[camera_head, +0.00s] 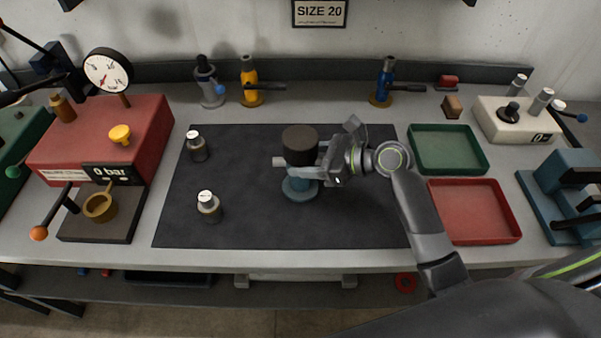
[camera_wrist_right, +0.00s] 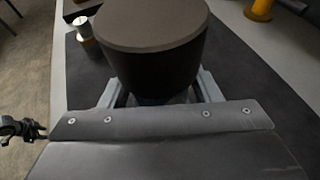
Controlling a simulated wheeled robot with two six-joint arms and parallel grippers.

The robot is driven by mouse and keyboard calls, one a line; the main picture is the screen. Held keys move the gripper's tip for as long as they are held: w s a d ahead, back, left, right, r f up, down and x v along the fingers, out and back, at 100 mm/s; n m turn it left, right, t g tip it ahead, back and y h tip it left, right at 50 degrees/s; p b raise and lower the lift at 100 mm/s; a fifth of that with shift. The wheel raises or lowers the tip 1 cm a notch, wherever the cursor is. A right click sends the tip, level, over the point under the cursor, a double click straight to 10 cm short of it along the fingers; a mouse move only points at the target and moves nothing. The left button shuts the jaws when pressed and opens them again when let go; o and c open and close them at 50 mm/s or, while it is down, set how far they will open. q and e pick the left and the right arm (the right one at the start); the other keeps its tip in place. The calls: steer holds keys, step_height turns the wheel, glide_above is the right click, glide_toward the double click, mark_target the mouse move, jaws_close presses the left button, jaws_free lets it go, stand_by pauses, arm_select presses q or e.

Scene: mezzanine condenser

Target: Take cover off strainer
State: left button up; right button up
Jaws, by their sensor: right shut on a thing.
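A dark, round, cap-like cover (camera_head: 300,140) is above a blue-grey strainer base (camera_head: 299,189) on the black mat. My right gripper (camera_head: 302,170) comes in from the right, its fingers on either side of the cover's lower part, shut on it. In the right wrist view the cover (camera_wrist_right: 152,50) stands large and upright between the two fingers (camera_wrist_right: 160,92). The fingers hide the join between cover and base, so I cannot tell whether they touch.
Two small silver-topped cylinders (camera_head: 209,207) stand on the left of the mat (camera_head: 250,225). A red gauge machine (camera_head: 110,145) is at left. Green (camera_head: 447,150) and red (camera_head: 474,212) trays lie right of the mat. Yellow (camera_head: 249,80) and blue (camera_head: 386,80) valves stand behind.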

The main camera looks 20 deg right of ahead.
mark_target(307, 138)
jaws_close()
steer(key=shift+a+r, duration=0.1)
steer(key=shift+r, duration=0.1)
step_height(307, 138, up, 10)
steer(key=shift+f, duration=0.1)
steer(key=s+d, duration=0.1)
steer(key=s+d+f, duration=0.1)
steer(key=s, duration=0.1)
steer(key=s+d, duration=0.1)
steer(key=s, duration=0.1)
steer(key=shift+d+f, duration=0.2)
steer(key=shift+f, duration=0.2)
steer(key=s, duration=0.2)
steer(key=s+d, duration=0.1)
steer(key=s, duration=0.2)
steer(key=shift+s+d+f, duration=0.2)
steer(key=shift+s+f, duration=0.15)
steer(key=shift+a, duration=0.1)
